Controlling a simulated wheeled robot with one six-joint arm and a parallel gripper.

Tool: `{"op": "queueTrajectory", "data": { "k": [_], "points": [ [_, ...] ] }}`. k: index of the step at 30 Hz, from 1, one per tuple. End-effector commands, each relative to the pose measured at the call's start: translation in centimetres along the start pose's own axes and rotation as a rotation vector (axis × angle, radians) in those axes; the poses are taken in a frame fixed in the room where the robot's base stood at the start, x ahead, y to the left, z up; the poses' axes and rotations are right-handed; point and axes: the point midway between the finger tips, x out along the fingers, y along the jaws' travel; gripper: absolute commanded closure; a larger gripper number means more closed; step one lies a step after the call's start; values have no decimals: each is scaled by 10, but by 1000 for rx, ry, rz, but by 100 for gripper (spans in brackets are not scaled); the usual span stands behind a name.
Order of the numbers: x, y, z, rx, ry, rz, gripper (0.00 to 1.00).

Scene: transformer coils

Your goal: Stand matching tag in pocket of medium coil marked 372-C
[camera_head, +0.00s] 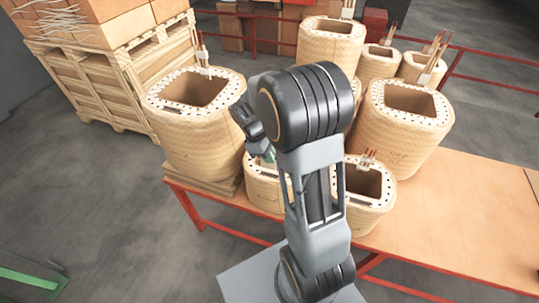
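Several tan, quilted coils with hollow centres and pale dotted rims stand in view; I cannot read 372-C on any of them. A smaller coil (264,189) stands on the table behind my arm, partly hidden by it. Another smaller coil (372,207) stands just right of my arm, with brown leads at its back rim. My gripper (268,156) is mostly hidden by my wrist, near the rim of the left smaller coil. I cannot see its fingers clearly.
A large coil (195,138) stands at the left and another (402,128) at the right. More coils (330,43) stand behind. The orange table (460,215) is clear at the right. Wooden pallets with boxes (105,75) stand at the back left.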

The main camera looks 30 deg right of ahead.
Motion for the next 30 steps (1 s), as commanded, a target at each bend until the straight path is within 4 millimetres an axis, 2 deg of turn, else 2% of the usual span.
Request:
{"op": "queueTrajectory", "data": {
  "k": [1, 21, 30],
  "points": [
    [7, 0, -3, -1, 0, 0, 100],
    [51, 0, -22, -1, -1, 0, 100],
    [63, 0, -26, -1, -1, 0, 100]
  ]
}}
